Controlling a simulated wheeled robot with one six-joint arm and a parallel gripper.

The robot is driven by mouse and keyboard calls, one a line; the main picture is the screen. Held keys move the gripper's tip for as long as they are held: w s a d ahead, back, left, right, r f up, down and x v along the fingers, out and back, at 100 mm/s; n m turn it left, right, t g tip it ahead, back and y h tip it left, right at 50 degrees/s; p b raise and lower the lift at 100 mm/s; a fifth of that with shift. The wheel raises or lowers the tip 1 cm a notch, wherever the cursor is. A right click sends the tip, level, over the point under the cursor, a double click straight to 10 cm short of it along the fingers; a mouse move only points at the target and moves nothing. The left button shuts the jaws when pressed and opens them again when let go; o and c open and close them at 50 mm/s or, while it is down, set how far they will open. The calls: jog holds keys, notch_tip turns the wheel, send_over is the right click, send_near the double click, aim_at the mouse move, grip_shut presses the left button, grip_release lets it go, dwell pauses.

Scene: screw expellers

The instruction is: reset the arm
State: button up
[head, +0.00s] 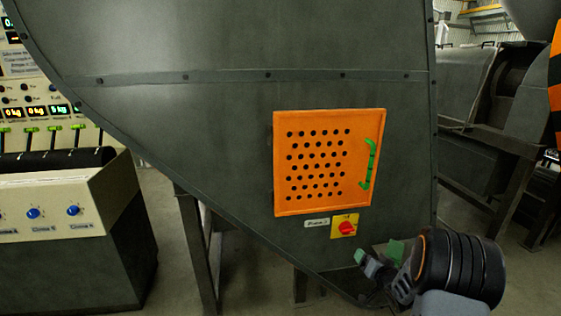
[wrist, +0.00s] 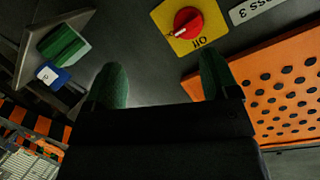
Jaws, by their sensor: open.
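My gripper (head: 378,255) is at the lower right of the head view, in front of the lower edge of the grey machine housing (head: 220,120). Its two green-tipped fingers are apart with nothing between them. In the wrist view the fingers of my gripper (wrist: 163,85) point towards the housing, near a red rotary switch (wrist: 188,21) on a yellow plate. In the head view this red switch (head: 347,228) sits just above and left of my gripper, apart from it.
An orange perforated door (head: 322,135) with a green handle (head: 371,163) is shut above the switch. A control console (head: 65,205) with blue knobs stands at the left. Metal support legs (head: 195,240) stand below the housing. More machinery (head: 480,150) stands at the right.

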jog(key=s+d+f+g+h, duration=0.2)
jog(key=s+f+g, duration=0.2)
jog(key=s+g, duration=0.1)
jog(key=s+a+r+g+h+p, duration=0.1)
jog(key=s+a+r+g+p, duration=0.1)
jog(key=s+r+g+p, duration=0.3)
jog(key=s+a+r+n+p, duration=0.1)
jog(key=s+a+r+p, duration=0.2)
jog(key=r, duration=0.6)
jog(key=s+a+r+n+y+p, duration=0.1)
jog(key=s+a+r+n+p, duration=0.1)
jog(key=s+a+r+p, duration=0.2)
jog(key=s+a+r+n+g+y+p, duration=0.1)
jog(key=s+a+r+p, duration=0.3)
jog(key=s+a+r, duration=0.5)
notch_tip(320, 180, up, 6)
jog(key=shift+a+f+n, duration=0.15)
jog(key=shift+a+n, duration=0.35)
jog(key=shift+a, duration=0.15)
